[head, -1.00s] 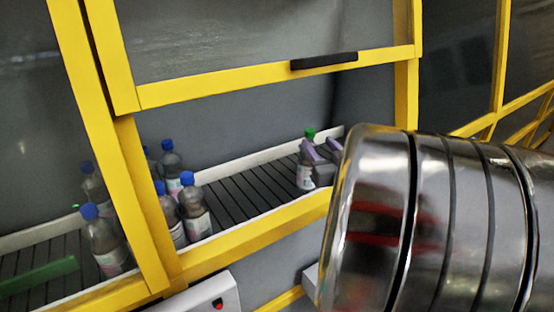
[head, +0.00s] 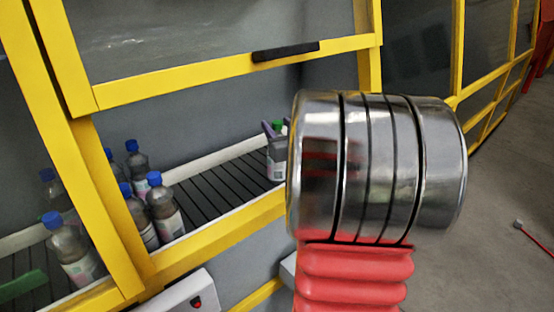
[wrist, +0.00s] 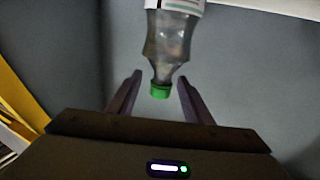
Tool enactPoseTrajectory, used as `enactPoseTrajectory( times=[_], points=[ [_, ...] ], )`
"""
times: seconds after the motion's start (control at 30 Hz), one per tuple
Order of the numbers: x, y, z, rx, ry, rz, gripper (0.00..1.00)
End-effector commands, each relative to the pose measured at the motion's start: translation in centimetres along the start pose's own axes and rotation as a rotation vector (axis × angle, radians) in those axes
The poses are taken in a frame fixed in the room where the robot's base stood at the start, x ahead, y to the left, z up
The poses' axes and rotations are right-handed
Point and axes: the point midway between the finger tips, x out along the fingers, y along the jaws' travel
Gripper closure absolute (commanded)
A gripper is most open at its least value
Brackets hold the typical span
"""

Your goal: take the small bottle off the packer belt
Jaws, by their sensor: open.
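The small bottle (head: 276,165) has a green cap and a pale label. It stands upright at the far right of the packer belt (head: 222,188), partly hidden by my arm. In the wrist view the bottle (wrist: 168,45) shows upside down, its green cap between my jaws. My gripper (wrist: 160,76) is open, with a visible gap between the cap and each finger. In the head view the purple fingertips of my gripper (head: 276,125) show at the cap; the rest is hidden behind my arm.
Several blue-capped bottles (head: 162,207) stand on the belt to the left. A yellow frame rail (head: 215,238) runs along the belt's front, and a raised yellow-edged window with a black handle (head: 285,51) is above. A green bar (head: 22,284) lies far left.

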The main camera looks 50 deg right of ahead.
Motion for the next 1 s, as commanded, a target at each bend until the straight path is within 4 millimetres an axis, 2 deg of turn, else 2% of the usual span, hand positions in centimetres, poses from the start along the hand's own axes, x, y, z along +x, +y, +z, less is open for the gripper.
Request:
enactPoseTrajectory(
  times=[0.13, 0.3, 0.87, 1.0],
  points=[
    [2.2, -0.3, 0.0, -0.001, 0.0, -0.002, 0.54],
    [3.7, -0.2, 0.0, -0.001, -0.001, -0.001, 0.54],
    [3.9, -0.1, -0.1, -0.001, 0.0, 0.0, 0.54],
    [3.9, -0.1, -0.1, -0.001, 0.0, 0.0, 0.62]
  ],
)
